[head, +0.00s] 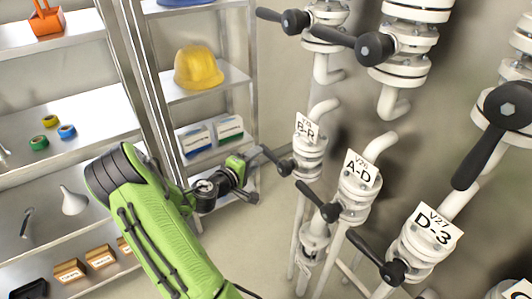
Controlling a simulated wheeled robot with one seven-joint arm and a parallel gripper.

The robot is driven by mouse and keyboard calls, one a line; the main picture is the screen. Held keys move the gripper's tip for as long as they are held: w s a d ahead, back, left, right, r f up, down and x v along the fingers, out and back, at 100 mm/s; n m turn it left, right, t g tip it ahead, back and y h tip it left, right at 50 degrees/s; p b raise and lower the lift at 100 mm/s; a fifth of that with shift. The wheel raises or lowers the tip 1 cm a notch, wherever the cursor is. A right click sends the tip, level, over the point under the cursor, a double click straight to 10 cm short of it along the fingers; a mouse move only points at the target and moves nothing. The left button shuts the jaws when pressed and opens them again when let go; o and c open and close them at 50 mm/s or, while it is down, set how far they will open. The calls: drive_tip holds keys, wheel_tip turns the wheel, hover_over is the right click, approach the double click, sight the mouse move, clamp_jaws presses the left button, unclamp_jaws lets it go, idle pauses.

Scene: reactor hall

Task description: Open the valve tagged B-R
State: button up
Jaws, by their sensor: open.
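The valve tagged B-R (311,150) is a white flanged valve on a pipe, with its white tag (306,129) on top. Its black lever (274,157) points up and left from a round hub at the valve's left side. My gripper (255,175), at the end of my green arm, is open just left of this lever. One finger is close to the lever's free end; I cannot tell if they touch. The other finger is lower, below the lever. Nothing shows between the fingers.
Valves A-D (356,190) and D-3 (425,243), with black levers, stand to the right and nearer. More levered valves hang above. Metal shelves (205,83) on the left hold a yellow helmet (198,68), tape rolls and boxes. Bare floor (262,250) shows below my gripper.

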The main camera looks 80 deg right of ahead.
sight(266, 151)
drive_tip(key=x, duration=0.7)
drive_tip(key=shift+c, duration=0.4)
clamp_jaws()
